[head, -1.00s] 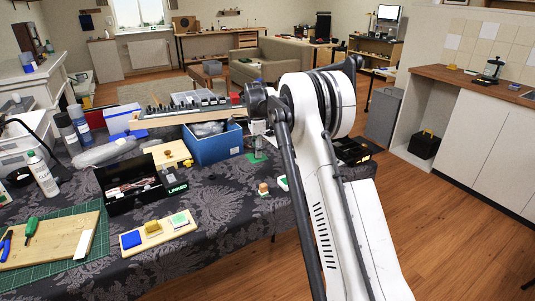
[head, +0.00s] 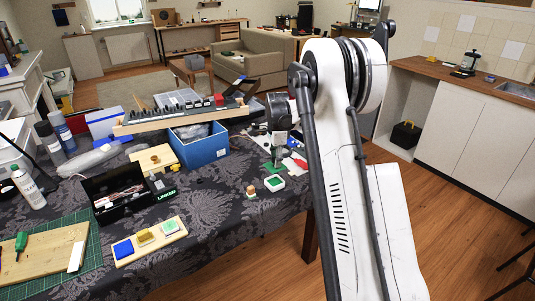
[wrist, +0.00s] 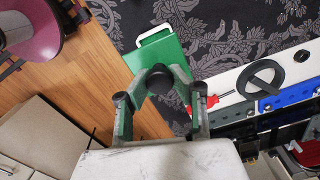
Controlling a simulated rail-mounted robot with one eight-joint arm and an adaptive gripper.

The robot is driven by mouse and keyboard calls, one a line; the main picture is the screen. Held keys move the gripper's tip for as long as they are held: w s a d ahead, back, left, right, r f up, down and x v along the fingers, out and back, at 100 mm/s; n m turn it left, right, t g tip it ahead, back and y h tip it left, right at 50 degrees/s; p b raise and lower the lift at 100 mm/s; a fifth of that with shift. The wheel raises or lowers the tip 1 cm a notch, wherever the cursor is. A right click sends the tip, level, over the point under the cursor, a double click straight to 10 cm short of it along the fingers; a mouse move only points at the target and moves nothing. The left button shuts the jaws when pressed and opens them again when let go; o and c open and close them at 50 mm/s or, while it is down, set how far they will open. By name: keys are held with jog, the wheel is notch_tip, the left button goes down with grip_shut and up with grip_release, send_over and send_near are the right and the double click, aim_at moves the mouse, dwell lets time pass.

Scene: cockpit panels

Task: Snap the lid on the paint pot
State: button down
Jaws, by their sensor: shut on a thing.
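A small square pot, white with a green top face (head: 274,183), stands on the dark patterned cloth near the table's right edge. My gripper (head: 276,150) is just behind and above it in the head view. It is shut on the black knob of a flat green lid (head: 275,168). In the wrist view the gripper (wrist: 158,84) has its fingers around the black knob, with the green lid (wrist: 158,56) beyond. A white edge of what looks like the pot (wrist: 155,36) shows past the lid; the rest is hidden. The lid appears apart from the pot.
A small wooden block (head: 251,191) stands left of the pot. A wooden tray (head: 152,249) with blue, yellow and green pieces lies further left. A blue box (head: 201,150) stands behind, and red-handled tools (head: 296,162) lie right. Cloth in front is clear.

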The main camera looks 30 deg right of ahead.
aim_at(276, 169)
jog(key=shift+f+b, duration=0.8)
jog(key=shift+f, duration=1.45)
jog(key=shift+f+b, duration=0.55)
jog(key=shift+f, duration=0.15)
jog(key=shift+f+b, duration=0.5)
jog(key=shift+b, duration=0.6)
dwell(0.5)
dwell(0.4)
jog(key=c, duration=1)
grip_release()
jog(key=shift+r, duration=0.15)
jog(key=shift+r+p, duration=1.4)
jog(key=shift+r, duration=2)
